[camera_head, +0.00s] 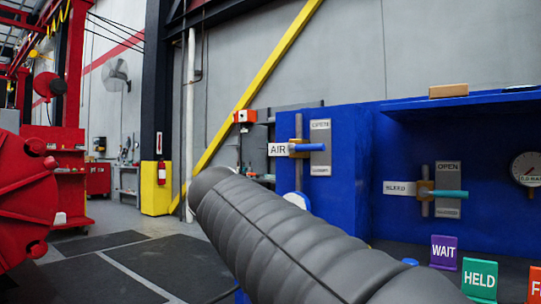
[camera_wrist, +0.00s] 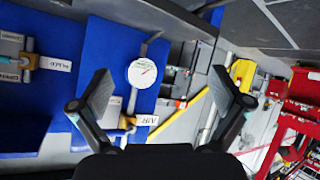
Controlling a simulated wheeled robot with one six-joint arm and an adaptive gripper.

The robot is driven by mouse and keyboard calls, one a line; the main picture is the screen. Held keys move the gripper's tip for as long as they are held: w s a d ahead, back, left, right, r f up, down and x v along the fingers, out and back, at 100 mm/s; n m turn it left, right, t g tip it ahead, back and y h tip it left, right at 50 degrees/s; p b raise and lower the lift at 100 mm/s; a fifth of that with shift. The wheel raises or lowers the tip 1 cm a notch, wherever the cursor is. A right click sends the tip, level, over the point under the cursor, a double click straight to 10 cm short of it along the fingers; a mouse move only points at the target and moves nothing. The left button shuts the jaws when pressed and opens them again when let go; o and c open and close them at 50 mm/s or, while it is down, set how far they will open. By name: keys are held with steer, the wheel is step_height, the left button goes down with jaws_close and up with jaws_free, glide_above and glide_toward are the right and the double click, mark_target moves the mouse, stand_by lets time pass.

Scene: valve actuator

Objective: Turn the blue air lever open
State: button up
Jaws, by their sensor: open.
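The blue air lever (camera_head: 306,147) is on the blue panel in the head view. It lies level and points right from a brass valve body (camera_head: 297,148), across the OPEN/CLOSED plate (camera_head: 320,150). The AIR label (camera_head: 279,149) is at its left. In the wrist view the AIR label (camera_wrist: 146,120) and brass valve body (camera_wrist: 126,122) show rotated near the left finger; the lever itself is hard to make out. My gripper (camera_wrist: 160,92) is open and empty, its fingers wide apart with the panel beyond them. In the head view my arm hides the gripper.
A BLEED valve with a teal lever (camera_head: 450,194) is right of the air valve, beside a dial gauge (camera_head: 526,168). A round white gauge (camera_wrist: 142,72) is near the air valve. WAIT (camera_head: 444,251) and HELD (camera_head: 479,279) tags stand front right. Open floor lies left.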

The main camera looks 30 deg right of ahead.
steer(key=w+d+r+m+h, duration=0.3)
steer(key=w+d+r+h, duration=0.15)
steer(key=r, duration=0.45)
steer(key=m+g+h+b, duration=0.1)
steer(key=m+h, duration=0.3)
steer(key=m, duration=0.1)
glide_toward(308, 146)
steer(key=p+x, duration=0.3)
steer(key=x, duration=0.7)
steer(key=shift+d, duration=0.15)
steer(key=c, duration=1.4)
